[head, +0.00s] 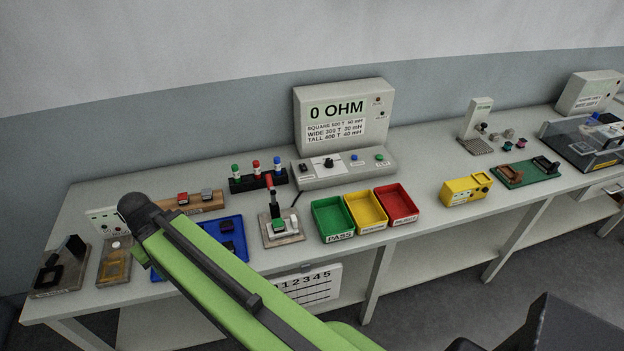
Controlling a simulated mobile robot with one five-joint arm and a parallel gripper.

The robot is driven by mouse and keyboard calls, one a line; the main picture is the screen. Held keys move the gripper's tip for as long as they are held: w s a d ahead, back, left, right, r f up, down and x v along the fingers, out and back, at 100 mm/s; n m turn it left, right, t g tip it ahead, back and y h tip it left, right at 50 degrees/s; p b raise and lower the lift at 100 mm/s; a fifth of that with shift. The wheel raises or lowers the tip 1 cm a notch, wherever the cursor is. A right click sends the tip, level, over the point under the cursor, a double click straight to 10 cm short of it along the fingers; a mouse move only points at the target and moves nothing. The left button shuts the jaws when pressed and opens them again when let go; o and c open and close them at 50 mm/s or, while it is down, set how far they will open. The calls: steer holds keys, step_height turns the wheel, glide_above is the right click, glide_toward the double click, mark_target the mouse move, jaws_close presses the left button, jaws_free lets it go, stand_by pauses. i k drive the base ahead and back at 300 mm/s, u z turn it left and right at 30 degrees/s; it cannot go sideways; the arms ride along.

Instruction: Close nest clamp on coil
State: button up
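A small grey fixture (283,240) stands near the front edge of the bench, left of the coloured bins. It looks like the nest. A small green-topped piece (279,225) sits in it, possibly the coil. Behind that piece a black clamp with a red-tipped handle (269,183) stands upright, and it looks raised. Fine contact between clamp and piece is too small to tell. My green arm crosses the lower left, its dark joint above the bench's left part. My gripper cannot be made out in this view.
Green (331,216), yellow (366,209) and red (397,204) bins stand right of the fixture. A meter reading 0 OHM (342,115) stands behind. A blue tray (238,246) lies to the left, partly behind my arm. Bench between the red bin and yellow box (467,190) is clear.

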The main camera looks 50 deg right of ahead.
mark_target(270, 185)
steer(key=z, duration=1.45)
steer(key=k, duration=0.35)
steer(key=u, duration=2)
steer(key=k, duration=1.2)
steer(key=z, duration=0.5)
steer(key=i, duration=1)
steer(key=u, duration=0.1)
